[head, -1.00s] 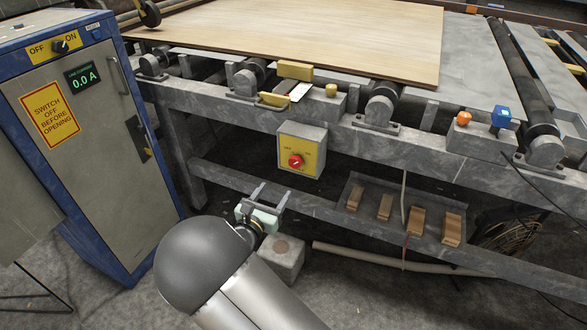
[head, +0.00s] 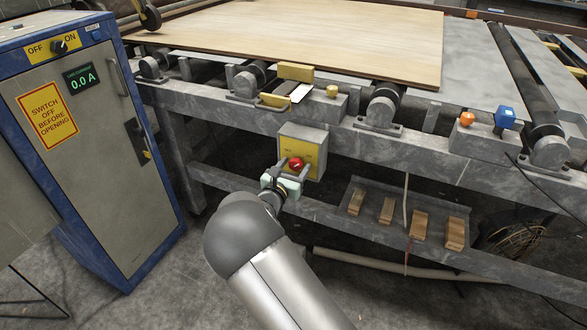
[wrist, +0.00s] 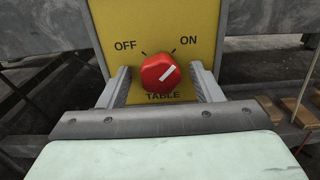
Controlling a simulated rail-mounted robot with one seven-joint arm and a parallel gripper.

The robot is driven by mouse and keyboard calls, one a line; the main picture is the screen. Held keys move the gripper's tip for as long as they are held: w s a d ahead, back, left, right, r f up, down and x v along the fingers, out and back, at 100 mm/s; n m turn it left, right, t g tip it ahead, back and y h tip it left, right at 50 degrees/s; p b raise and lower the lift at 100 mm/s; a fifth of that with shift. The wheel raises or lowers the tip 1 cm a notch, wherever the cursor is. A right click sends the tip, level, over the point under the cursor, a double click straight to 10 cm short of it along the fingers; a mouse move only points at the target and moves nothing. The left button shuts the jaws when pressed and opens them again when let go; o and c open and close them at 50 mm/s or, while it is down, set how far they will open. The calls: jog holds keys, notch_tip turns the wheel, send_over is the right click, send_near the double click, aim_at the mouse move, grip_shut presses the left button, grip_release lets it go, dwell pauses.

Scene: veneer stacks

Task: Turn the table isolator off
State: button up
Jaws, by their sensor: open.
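The table isolator is a grey box with a yellow face (head: 312,150) on the side of the table frame. Its red knob (head: 296,165) shows large in the wrist view (wrist: 160,75), over the word TABLE. The white mark on the knob points up and right, toward ON; OFF is at upper left. My gripper (head: 289,166) is open in front of the isolator. In the wrist view its fingers (wrist: 161,86) stand left and right of the knob, with gaps on both sides. I cannot tell whether the fingertips reach past the knob's front.
A blue-edged cabinet (head: 105,160) with its own OFF/ON switch (head: 59,46) stands at the left. A veneer sheet (head: 300,35) lies on the table above. Several wooden blocks (head: 387,210) sit on a low shelf at the right. An orange button (head: 467,119) is on the frame.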

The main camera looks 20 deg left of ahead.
jog(key=c, duration=1)
jog(key=shift+r+n+p, duration=0.15)
jog(key=shift+n+p, duration=0.15)
jog(key=shift+p, duration=0.3)
jog(key=n+p, duration=0.3)
jog(key=shift+r+p, duration=0.1)
jog(key=shift+p, duration=0.2)
jog(key=n+p, duration=0.4)
jog(key=shift+n, duration=0.3)
jog(key=n+p, duration=0.3)
jog(key=n, duration=0.2)
jog(key=shift+s, duration=0.1)
jog(key=n+p, duration=0.2)
jog(key=n, duration=0.2)
jog(key=shift+f, duration=0.2)
jog(key=shift+n, duration=0.5)
